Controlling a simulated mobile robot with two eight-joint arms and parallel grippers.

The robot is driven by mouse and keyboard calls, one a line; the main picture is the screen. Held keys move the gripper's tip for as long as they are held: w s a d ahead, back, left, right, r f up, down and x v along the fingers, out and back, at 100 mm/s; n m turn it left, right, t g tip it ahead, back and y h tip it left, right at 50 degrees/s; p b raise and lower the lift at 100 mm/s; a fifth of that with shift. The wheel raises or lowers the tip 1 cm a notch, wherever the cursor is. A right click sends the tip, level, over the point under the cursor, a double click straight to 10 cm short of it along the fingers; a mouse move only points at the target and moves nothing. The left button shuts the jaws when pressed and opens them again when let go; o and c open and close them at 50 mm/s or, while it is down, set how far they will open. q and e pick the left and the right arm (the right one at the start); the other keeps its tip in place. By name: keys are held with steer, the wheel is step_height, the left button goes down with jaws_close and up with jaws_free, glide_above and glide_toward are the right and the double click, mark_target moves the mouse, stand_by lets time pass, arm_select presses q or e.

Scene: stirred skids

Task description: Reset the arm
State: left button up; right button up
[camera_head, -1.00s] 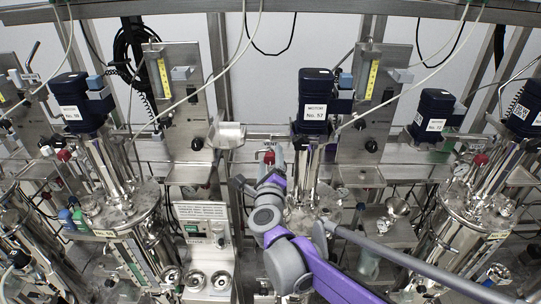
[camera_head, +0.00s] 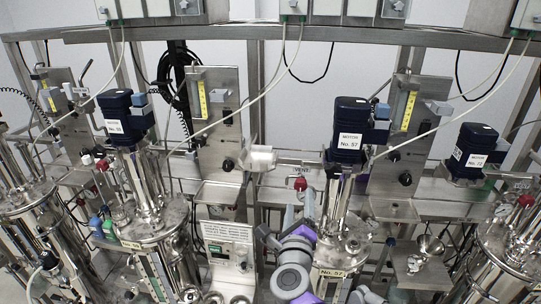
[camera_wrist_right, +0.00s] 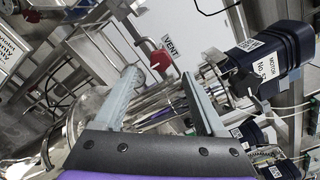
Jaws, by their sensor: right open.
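My right arm, grey and purple, rises from the bottom middle of the head view. My right gripper (camera_head: 299,211) is at its far end, in front of the rack and beside the steel vessel labelled No. 57 (camera_head: 345,240). In the right wrist view the gripper (camera_wrist_right: 160,82) has its two grey fingers apart, with nothing held between them. A red knob at the VENT label (camera_wrist_right: 159,59) shows beyond the fingertips. The dark blue motor (camera_wrist_right: 270,60) is to the right of the fingers. My left gripper is not in view.
Steel vessels with dark blue motors stand in a row, one on the left (camera_head: 130,115) and one on the right (camera_head: 474,150). A white panel (camera_head: 228,250) is left of my arm. Thin hoses hang from above. Room around the gripper is tight.

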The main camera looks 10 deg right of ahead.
steer(key=s+a+f+n+g+y, duration=0.2)
steer(key=s+a+f+n+y, duration=0.15)
steer(key=n, duration=0.55)
steer(key=s+a+f+n+g+y, duration=0.1)
steer(key=s+a+f+n+y, duration=0.3)
steer(key=n, duration=0.6)
steer(key=s+d+f+n+g+h, duration=0.1)
steer(key=s+d+f+n+g, duration=0.3)
steer(key=s+f, duration=0.3)
steer(key=s+d+f+n+g+h, duration=0.1)
steer(key=s+d+f+n+g, duration=0.3)
steer(key=s, duration=0.5)
step_height(320, 180, down, 3)
steer(key=shift+s+d+r+n, duration=0.15)
steer(key=shift+s+d+n, duration=0.15)
steer(key=shift+d+n, duration=0.55)
steer(key=shift+d, duration=0.1)
